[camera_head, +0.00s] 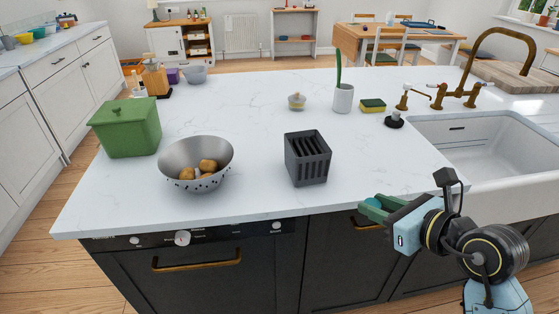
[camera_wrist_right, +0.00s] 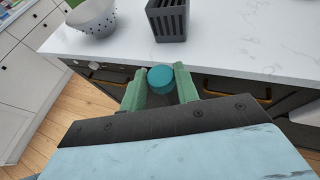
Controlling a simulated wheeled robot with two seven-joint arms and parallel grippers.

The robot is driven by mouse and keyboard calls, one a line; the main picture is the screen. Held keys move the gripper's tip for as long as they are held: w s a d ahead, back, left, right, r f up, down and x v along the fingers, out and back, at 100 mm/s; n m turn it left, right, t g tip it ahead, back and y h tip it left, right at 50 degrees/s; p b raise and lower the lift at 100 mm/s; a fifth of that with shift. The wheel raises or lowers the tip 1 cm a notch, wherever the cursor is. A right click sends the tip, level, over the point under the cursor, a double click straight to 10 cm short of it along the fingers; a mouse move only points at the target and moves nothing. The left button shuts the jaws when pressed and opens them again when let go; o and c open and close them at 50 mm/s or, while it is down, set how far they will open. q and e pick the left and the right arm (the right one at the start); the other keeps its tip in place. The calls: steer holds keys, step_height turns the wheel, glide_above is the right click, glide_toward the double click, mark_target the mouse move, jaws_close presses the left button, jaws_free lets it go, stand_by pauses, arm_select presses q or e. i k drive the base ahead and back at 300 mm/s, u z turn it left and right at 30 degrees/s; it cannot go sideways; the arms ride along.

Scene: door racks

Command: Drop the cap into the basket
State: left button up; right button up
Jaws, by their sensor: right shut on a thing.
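A round teal cap (camera_wrist_right: 161,79) sits between the two green fingers of my right gripper in the right wrist view. My right gripper (camera_head: 373,208) is shut on the cap, beyond the counter's front edge and to the right of the basket; its fingers also show in the wrist view (camera_wrist_right: 160,88). In the head view the cap is mostly hidden by the fingers. A dark grey slotted basket (camera_head: 307,160) stands upright on the white counter, left of and farther back than the gripper. It also shows at the top of the wrist view (camera_wrist_right: 167,20). My left gripper is not in view.
A metal colander (camera_head: 196,150) with potatoes stands left of the basket, and a green bin (camera_head: 127,127) farther left. A white pot (camera_head: 343,99), a sponge (camera_head: 373,106) and a sink (camera_head: 480,150) lie to the right and back. The counter (camera_head: 250,125) around the basket is clear.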

mark_target(303, 180)
steer(key=u, duration=1.25)
steer(key=i, duration=0.85)
steer(key=z, duration=1.2)
